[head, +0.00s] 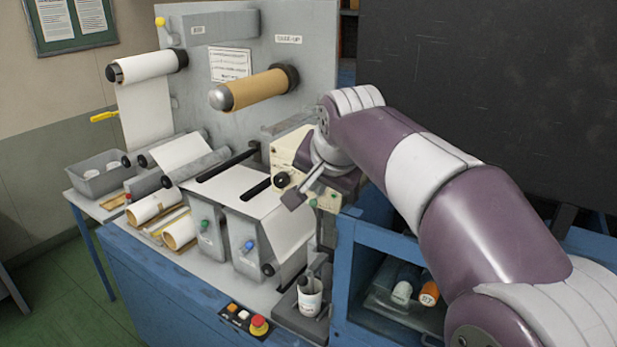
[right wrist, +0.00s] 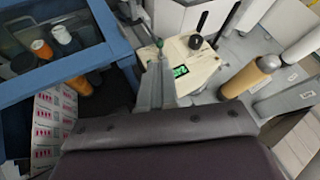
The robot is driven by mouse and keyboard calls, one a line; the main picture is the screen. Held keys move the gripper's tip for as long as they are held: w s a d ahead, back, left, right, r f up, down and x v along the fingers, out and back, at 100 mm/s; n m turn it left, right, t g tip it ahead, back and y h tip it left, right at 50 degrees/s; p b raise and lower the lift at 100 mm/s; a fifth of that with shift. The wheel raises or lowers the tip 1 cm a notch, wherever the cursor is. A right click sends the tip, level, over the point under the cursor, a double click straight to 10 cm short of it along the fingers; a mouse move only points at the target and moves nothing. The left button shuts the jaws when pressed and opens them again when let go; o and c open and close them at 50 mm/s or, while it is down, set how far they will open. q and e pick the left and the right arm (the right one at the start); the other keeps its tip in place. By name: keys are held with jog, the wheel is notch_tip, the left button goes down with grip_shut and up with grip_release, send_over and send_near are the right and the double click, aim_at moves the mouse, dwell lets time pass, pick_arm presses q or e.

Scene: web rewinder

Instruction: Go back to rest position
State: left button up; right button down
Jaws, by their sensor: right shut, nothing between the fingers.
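My right arm reaches in from the right in the head view. My right gripper (head: 296,198) is shut and empty, over the right side of the rewinder near the cream control box (head: 284,155). I cannot tell whether the fingertips touch anything. The rewinder (head: 262,110) has a white roll (head: 146,66) at upper left and a brown take-up core (head: 257,88). My left gripper is not in view.
A blue shelf (head: 375,238) with bottles stands right of the machine. A cup (head: 310,297) sits in a holder at the front, beside a button panel (head: 243,322) with a red stop. A grey bin (head: 102,177) and paper rolls (head: 179,232) lie left. A dark panel (head: 490,90) stands behind.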

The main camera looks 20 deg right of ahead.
jog(key=s+a+f+n+g+b, duration=0.15)
jog(key=s+f+n, duration=0.25)
jog(key=f, duration=0.8)
jog(key=s+f+n+g+b, duration=0.2)
jog(key=s+f+n, duration=0.15)
jog(key=f, duration=0.85)
jog(key=s+f+n+g+b, duration=0.1)
jog(key=s+f+g+b, duration=0.2)
jog(key=s+f, duration=0.8)
jog(key=shift+a+f+y, duration=0.4)
jog(key=shift+f, duration=0.55)
jog(key=shift+s+n, duration=0.2)
jog(key=shift+n, duration=0.05)
